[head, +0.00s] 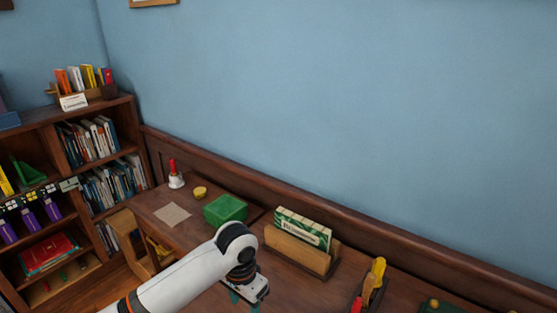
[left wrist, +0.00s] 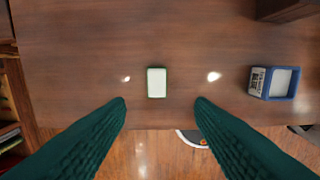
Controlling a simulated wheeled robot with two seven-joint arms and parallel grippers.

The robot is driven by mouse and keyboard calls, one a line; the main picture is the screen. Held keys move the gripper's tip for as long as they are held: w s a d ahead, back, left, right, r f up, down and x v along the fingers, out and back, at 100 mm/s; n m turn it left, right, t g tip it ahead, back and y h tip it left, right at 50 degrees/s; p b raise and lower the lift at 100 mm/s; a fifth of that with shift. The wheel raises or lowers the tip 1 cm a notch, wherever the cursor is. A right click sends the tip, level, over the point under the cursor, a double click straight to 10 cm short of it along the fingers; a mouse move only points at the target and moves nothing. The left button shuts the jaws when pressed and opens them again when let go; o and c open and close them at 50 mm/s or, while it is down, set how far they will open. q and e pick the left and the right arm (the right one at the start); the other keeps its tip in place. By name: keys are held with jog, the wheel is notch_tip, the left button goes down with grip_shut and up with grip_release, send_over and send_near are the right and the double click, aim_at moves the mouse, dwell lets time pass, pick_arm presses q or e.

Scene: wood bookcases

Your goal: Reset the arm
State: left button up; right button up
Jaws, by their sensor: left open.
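My left arm reaches in from the bottom left of the head view, over the wooden desk (head: 290,278). My left gripper (head: 246,300) points down at the bottom edge of that view, where its fingertips are partly cut off. In the left wrist view my left gripper (left wrist: 161,104) is open, its two dark green fingers wide apart with nothing between them. A small white block with a green rim (left wrist: 157,82) lies on the desk just beyond the fingertips, apart from both. My right gripper is in neither view.
On the desk stand a green box (head: 226,209), a wooden holder with a patterned box (head: 303,240), a white bell with red handle (head: 175,178) and a pen holder (head: 372,288). A blue-edged box (left wrist: 274,82) lies right. Bookcases (head: 70,180) stand left; a blue wall is behind.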

pick_arm(q)
jog(key=s+d+f+t+h, duration=0.1)
jog(key=s+f, duration=0.2)
jog(key=s, duration=0.2)
jog(key=s+d+f+h, duration=0.2)
jog(key=s+f, duration=0.1)
jog(key=s, duration=0.3)
jog(key=s+a+n+t+y, duration=0.3)
jog(key=s+a+n, duration=0.2)
jog(key=s+a, duration=0.8)
notch_tip(320, 180, down, 28)
jog(key=s+g, duration=0.2)
jog(key=s+a+f+g, duration=0.1)
jog(key=s+a+f, duration=0.2)
jog(key=s+f, duration=1.1)
jog(key=shift+s+a+m, duration=0.15)
jog(key=shift+s+m, duration=0.15)
jog(key=shift+s, duration=0.7)
